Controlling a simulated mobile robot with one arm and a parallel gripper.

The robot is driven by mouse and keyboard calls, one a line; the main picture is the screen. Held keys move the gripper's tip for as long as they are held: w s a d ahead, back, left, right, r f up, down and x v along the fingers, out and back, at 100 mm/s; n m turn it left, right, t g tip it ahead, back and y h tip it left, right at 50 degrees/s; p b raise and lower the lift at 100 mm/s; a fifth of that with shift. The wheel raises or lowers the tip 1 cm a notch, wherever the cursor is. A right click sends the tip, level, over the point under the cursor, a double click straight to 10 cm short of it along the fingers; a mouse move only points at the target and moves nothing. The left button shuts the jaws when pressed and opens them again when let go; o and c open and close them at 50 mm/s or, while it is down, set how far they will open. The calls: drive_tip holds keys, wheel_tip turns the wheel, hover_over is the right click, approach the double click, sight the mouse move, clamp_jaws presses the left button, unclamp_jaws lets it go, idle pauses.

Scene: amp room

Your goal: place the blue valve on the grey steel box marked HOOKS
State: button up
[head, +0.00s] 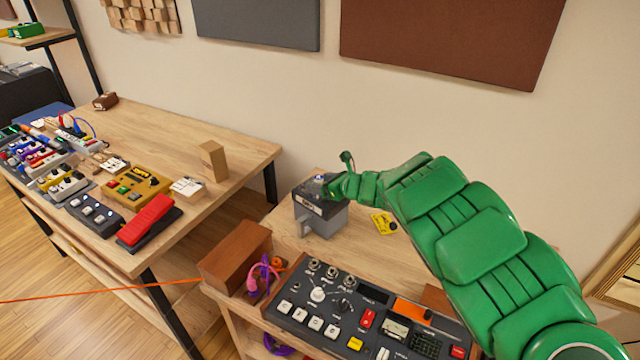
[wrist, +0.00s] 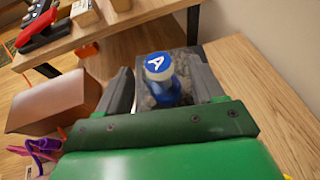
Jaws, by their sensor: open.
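The blue valve (wrist: 160,88) has a round blue-and-white cap with a letter A. In the wrist view it stands upright between the jaws of my gripper (wrist: 162,82), which are open, with a gap on each side. Only a bit of the valve's blue (head: 319,177) shows in the head view. The grey steel box (head: 322,222) stands on the right-hand bench by the wall, with a dark top and a label too small to read. The valve appears to rest on that dark top. My gripper (head: 333,187) is at the box's top and hides part of it.
A brown wooden block (head: 235,255) and a control panel with knobs (head: 360,315) are in front of the box. A yellow tag (head: 384,223) lies to its right. The left table (head: 225,150) holds several pedals. Bare bench lies around the tag.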

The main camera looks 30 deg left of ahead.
drive_tip(key=v, duration=1.1)
idle(0.6)
